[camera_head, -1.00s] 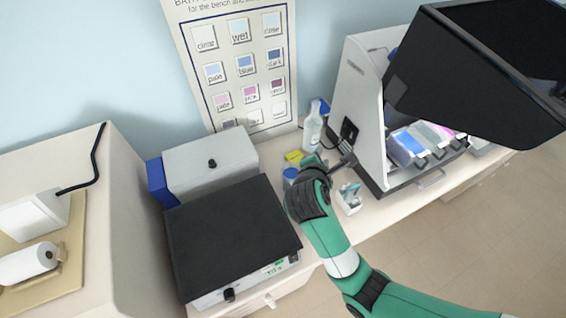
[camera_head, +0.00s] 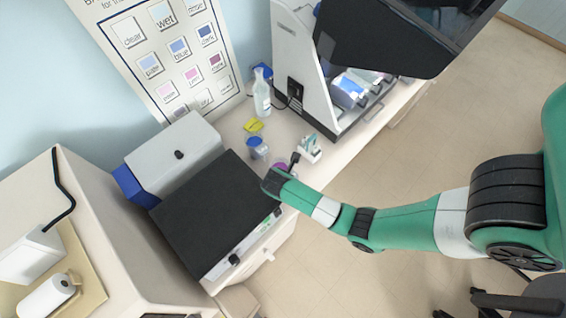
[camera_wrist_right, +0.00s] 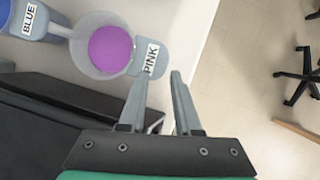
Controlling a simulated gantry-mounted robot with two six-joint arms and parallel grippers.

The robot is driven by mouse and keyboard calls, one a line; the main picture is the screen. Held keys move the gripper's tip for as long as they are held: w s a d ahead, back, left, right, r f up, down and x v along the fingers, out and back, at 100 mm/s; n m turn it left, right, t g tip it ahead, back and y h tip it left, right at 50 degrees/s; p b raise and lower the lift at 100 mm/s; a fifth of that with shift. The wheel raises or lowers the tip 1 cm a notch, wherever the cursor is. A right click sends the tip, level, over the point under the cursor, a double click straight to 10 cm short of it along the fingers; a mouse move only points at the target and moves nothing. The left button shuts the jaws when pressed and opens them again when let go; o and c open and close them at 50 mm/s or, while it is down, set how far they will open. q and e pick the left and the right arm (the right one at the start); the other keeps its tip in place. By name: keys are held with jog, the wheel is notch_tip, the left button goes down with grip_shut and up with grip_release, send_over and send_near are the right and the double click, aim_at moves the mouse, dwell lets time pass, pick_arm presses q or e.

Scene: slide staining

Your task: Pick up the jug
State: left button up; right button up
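A jug labelled PINK (camera_wrist_right: 92,68), holding magenta liquid, stands upright on the bench in the right wrist view. Its grey labelled tab (camera_wrist_right: 160,60) points toward my right gripper. In the head view only a bit of the pink jug (camera_head: 281,167) shows beside my right wrist. My right gripper (camera_wrist_right: 158,75) is open and empty. Its fingertips are close to the tab, and nothing shows held between them. A second jug labelled BLUE (camera_wrist_right: 32,20) stands beside the pink one; it also shows in the head view (camera_head: 257,149). My left gripper is not in view.
A black-topped device (camera_head: 205,215) stands left of the jugs. A white bottle (camera_head: 262,95), a yellow item (camera_head: 253,126) and a small white-and-teal holder (camera_head: 309,150) are nearby. A large white machine (camera_head: 303,65) stands behind. Bare floor (camera_head: 400,150) lies beyond the bench's edge.

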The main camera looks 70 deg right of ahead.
jog(key=b+x, duration=0.1)
jog(key=x, duration=0.4)
jog(key=shift+f, duration=0.15)
jog(key=shift+a, duration=0.1)
jog(key=shift+c, duration=0.2)
grip_shut()
dwell(1.0)
